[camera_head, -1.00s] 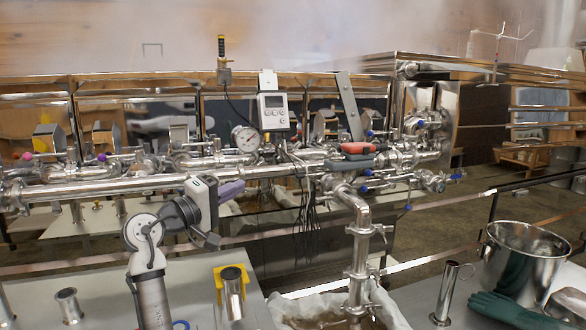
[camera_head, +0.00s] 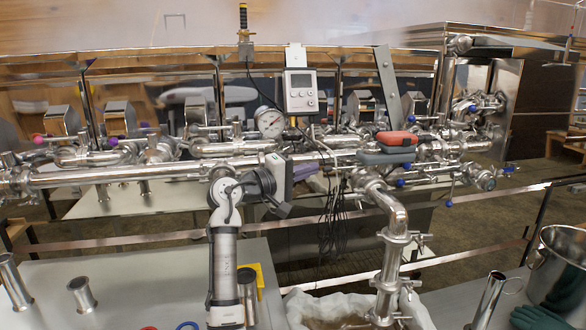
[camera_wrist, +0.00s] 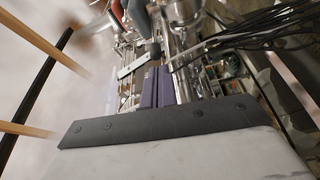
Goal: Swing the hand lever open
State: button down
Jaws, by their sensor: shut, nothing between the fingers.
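My gripper (camera_head: 308,170) is shut and empty, its purple fingers just in front of the long steel pipe, below the pressure gauge and grey meter. In the wrist view its closed fingers (camera_wrist: 156,88) point along the pipework. A flat metal piece with a dark end (camera_wrist: 137,64) lies close to the fingertips; I cannot tell whether they touch. To the right on the pipe sit a red handle-like piece (camera_head: 396,138) and a grey one (camera_head: 386,157). Several small blue-tipped levers, one of them here (camera_head: 401,183), are on the valves. I cannot tell which is the hand lever.
The pressure gauge (camera_head: 269,122) and grey meter (camera_head: 301,92) stand above the pipe. Dark cables (camera_head: 334,215) hang right of my gripper. A bent steel pipe (camera_head: 390,255) drops farther right. A steel bucket (camera_head: 560,265) stands at lower right. The near table (camera_head: 130,285) has bare room.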

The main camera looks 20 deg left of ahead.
aim_at(349, 167)
jog(key=shift+x, duration=1.3)
jog(key=shift+s, duration=0.1)
